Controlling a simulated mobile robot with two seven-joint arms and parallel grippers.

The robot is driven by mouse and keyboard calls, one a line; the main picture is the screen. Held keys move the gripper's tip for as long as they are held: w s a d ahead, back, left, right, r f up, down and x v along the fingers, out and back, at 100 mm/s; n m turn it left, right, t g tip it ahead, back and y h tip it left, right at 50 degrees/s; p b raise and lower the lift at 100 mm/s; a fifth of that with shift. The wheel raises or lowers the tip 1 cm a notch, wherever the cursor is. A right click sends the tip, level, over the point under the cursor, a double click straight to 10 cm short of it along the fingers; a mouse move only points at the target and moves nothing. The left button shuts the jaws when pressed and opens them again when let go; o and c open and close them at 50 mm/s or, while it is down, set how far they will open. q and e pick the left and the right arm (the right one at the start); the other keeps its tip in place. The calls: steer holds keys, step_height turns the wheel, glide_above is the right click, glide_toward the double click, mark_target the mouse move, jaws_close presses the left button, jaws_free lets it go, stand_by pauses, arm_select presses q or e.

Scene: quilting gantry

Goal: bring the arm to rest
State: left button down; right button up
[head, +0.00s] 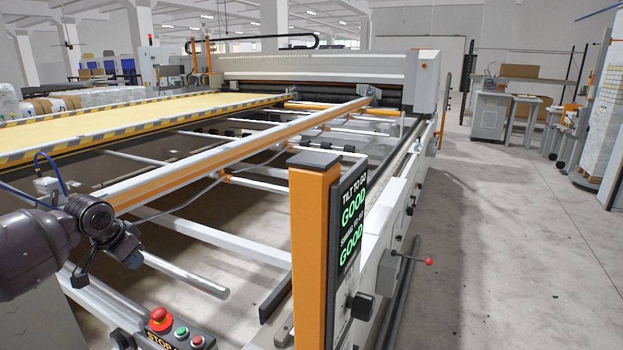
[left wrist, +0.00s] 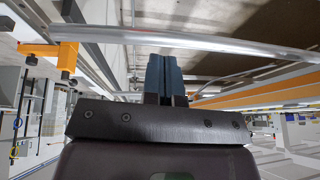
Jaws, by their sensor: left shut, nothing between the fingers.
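A long white-and-orange arm beam (head: 240,155) runs from the lower left up to the back of the machine. An orange post (head: 315,250) in front carries a black display (head: 351,220) with green "GOOD" under both "TILT TO GO" and "SWING TO GO". My left gripper (head: 133,261) is at the lower left, beside a round grey tube (head: 185,275). In the left wrist view my left gripper's blue-grey fingers (left wrist: 165,72) are together and empty, and a grey tube (left wrist: 190,41) crosses just beyond their tips. I cannot tell whether they touch it. My right gripper is not in view.
A control box with a red stop button (head: 161,318) sits at the bottom. A lever with a red knob (head: 428,262) sticks out from the side rail. A yellow quilting bed (head: 130,119) lies at the left. The floor (head: 510,250) at the right is clear.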

arm_select(q)
steer(key=w+d+r+m+t, duration=0.25)
steer(key=w+d+t, duration=0.2)
steer(key=d, duration=0.35)
steer(key=s+d+f+m+t+h, duration=0.1)
steer(key=s+d+f+t+h, duration=0.25)
steer(key=s+d+f, duration=0.6)
steer(key=s+f+n+y, duration=0.1)
steer(key=s+f+n, duration=0.1)
steer(key=s+f, duration=0.4)
steer(key=s+f+n+g+y, duration=0.1)
steer(key=s+f, duration=0.5)
steer(key=s, duration=0.9)
steer(key=s+f+n+g+y, duration=0.1)
steer(key=s+f+n, duration=0.3)
steer(key=s, duration=0.7)
step_height(320, 180, down, 3)
steer(key=shift+r+y, duration=0.1)
steer(key=shift+y, duration=0.55)
steer(key=shift+s, duration=0.1)
